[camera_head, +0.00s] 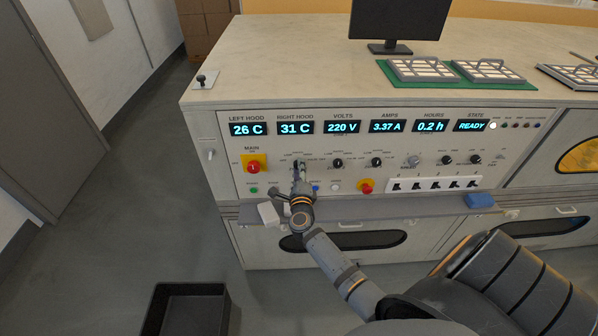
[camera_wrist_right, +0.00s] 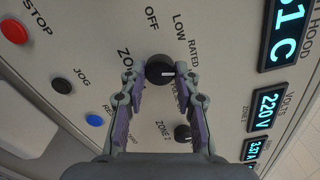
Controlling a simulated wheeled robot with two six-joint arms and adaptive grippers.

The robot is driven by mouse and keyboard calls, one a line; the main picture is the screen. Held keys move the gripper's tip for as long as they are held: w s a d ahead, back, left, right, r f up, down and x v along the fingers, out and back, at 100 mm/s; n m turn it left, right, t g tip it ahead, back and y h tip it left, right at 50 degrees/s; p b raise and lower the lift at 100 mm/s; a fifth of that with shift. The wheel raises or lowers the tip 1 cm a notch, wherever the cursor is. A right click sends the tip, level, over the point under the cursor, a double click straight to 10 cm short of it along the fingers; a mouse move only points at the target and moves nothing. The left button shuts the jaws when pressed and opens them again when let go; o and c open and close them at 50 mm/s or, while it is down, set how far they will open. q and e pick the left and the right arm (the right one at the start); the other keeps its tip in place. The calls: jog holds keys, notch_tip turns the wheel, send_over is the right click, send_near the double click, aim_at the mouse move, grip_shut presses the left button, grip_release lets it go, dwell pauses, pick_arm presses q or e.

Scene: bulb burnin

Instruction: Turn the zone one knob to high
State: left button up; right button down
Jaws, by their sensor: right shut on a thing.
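The zone one knob (camera_wrist_right: 160,70) is round and black with a white pointer line, on the cream control panel (camera_head: 230,125). In the right wrist view its line points right, near the RATED lettering. The HIGH marking is mostly hidden by a finger. My right gripper (camera_wrist_right: 160,78) is shut on this knob, one finger on each side. In the head view my right gripper (camera_head: 298,174) reaches the panel's left part and covers most of the knob. My left gripper is not in view.
The zone two knob (camera_wrist_right: 182,133) sits close to one finger. A red stop button (camera_wrist_right: 13,31), a black jog button (camera_wrist_right: 61,86) and a blue button (camera_wrist_right: 95,120) are nearby. A grey ledge (camera_head: 420,207) runs below the panel, with a blue block (camera_head: 480,200) on it.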

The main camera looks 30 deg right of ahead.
jog(key=shift+f+m+b, duration=0.1)
jog(key=shift+m+b, duration=0.6)
jog(key=shift+m, duration=1.6)
jog(key=c, duration=1)
grip_release()
jog(key=v, duration=1.2)
jog(key=shift+s, duration=0.1)
